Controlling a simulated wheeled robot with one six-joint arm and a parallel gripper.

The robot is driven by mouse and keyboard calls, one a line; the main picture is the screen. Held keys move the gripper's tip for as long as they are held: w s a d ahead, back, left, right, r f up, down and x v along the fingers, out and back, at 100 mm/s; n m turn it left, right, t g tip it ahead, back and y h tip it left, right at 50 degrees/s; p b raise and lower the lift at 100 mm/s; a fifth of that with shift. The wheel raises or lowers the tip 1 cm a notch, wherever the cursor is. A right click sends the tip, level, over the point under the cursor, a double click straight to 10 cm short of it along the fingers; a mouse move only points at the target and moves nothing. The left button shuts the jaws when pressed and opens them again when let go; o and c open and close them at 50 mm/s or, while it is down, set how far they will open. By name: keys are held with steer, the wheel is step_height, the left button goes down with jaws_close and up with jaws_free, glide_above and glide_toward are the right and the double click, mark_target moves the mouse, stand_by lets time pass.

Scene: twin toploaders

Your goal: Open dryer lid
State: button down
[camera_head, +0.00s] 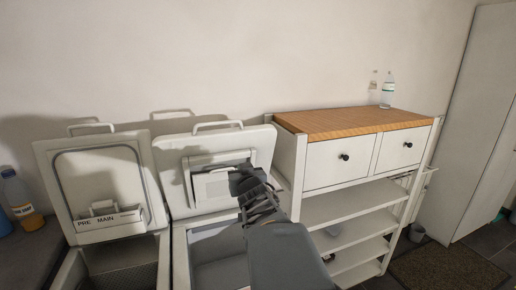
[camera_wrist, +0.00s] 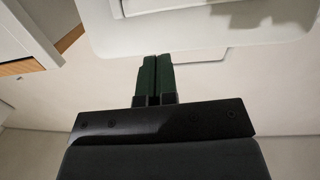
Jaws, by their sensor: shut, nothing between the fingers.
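The dryer, which I take to be the right toploader, has its white lid (camera_head: 218,145) raised and tilted back, with a bar handle on its top edge. A framed panel shows on the lid's inner face. The dryer opening (camera_head: 218,260) below is partly hidden by my arm. My gripper (camera_head: 243,172) is in front of the lid's inner face, overlapping the panel; I cannot tell if it touches. In the wrist view my dark green fingers (camera_wrist: 153,75) are shut together with nothing between them, close to a rounded white edge (camera_wrist: 200,35), likely the lid.
The left toploader's lid (camera_head: 97,165) is also up, with a tray marked PRE and MAIN. A white cabinet (camera_head: 335,165) with a wooden top stands close on the right. A bottle (camera_head: 387,92) is on it. Another bottle (camera_head: 20,205) stands at far left.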

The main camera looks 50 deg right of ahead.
steer(key=s+d+t+h+b, duration=0.1)
steer(key=s+d+t+b, duration=0.25)
steer(key=d, duration=0.45)
steer(key=n+t+p, duration=0.1)
steer(key=t+p, duration=0.1)
steer(key=p, duration=0.3)
glide_toward(257, 132)
steer(key=x, duration=0.5)
steer(key=shift+w+r, duration=0.25)
steer(key=shift+x, duration=1.05)
steer(key=shift+f, duration=0.15)
